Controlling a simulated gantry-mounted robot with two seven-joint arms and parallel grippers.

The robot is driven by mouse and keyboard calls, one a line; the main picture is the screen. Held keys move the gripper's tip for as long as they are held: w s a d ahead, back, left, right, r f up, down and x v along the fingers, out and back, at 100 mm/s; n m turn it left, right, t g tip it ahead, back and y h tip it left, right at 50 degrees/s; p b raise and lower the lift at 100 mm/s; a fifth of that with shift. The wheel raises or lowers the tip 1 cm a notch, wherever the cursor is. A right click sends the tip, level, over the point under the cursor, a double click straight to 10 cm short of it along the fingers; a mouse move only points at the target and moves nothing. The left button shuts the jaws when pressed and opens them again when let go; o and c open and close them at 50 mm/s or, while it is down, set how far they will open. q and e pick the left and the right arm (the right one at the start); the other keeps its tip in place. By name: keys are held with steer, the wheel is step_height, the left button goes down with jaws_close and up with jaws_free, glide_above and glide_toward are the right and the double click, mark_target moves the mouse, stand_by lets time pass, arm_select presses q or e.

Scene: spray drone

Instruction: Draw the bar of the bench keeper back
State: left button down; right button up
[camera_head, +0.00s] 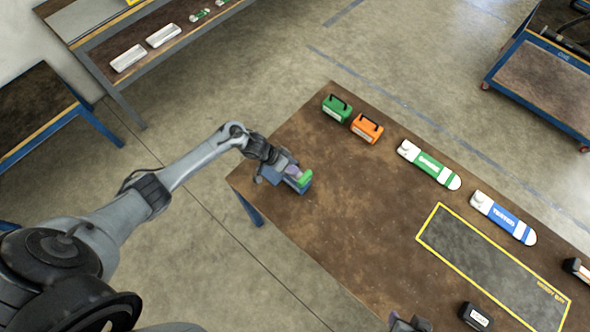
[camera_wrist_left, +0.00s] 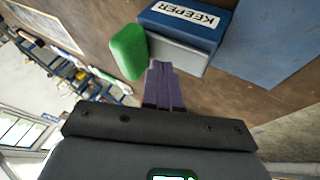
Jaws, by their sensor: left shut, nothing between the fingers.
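The bench keeper is a blue block (camera_wrist_left: 182,24) labelled KEEPER, at the table's left corner in the head view. A grey bar (camera_wrist_left: 180,57) runs along its side, and a green end piece (camera_wrist_left: 129,52) sits at the bar's left end in the left wrist view. The green piece also shows in the head view (camera_head: 305,179). My left gripper (camera_wrist_left: 161,68) is shut and empty, its purple fingertips beside the green piece and bar; whether they touch cannot be told. Part of my right gripper (camera_head: 408,323) shows at the bottom edge of the head view, its jaws unclear.
On the brown table (camera_head: 350,215) stand a green case (camera_head: 337,108), an orange case (camera_head: 367,128), a green-and-white pack (camera_head: 429,165) and a blue-and-white pack (camera_head: 503,217). A yellow-edged dark bay (camera_head: 490,270) lies nearer. A black box (camera_head: 477,316) stands by it.

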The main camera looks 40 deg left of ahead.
arm_select(q)
steer(key=a+v, duration=0.1)
steer(key=v, duration=1)
steer(key=shift+w+a+f+p, duration=0.2)
steer(key=shift+a+f+p, duration=0.15)
steer(key=shift+p, duration=0.1)
arm_select(e)
steer(key=shift+a+r, duration=0.25)
steer(key=shift+r, duration=0.15)
steer(key=shift+a, duration=0.1)
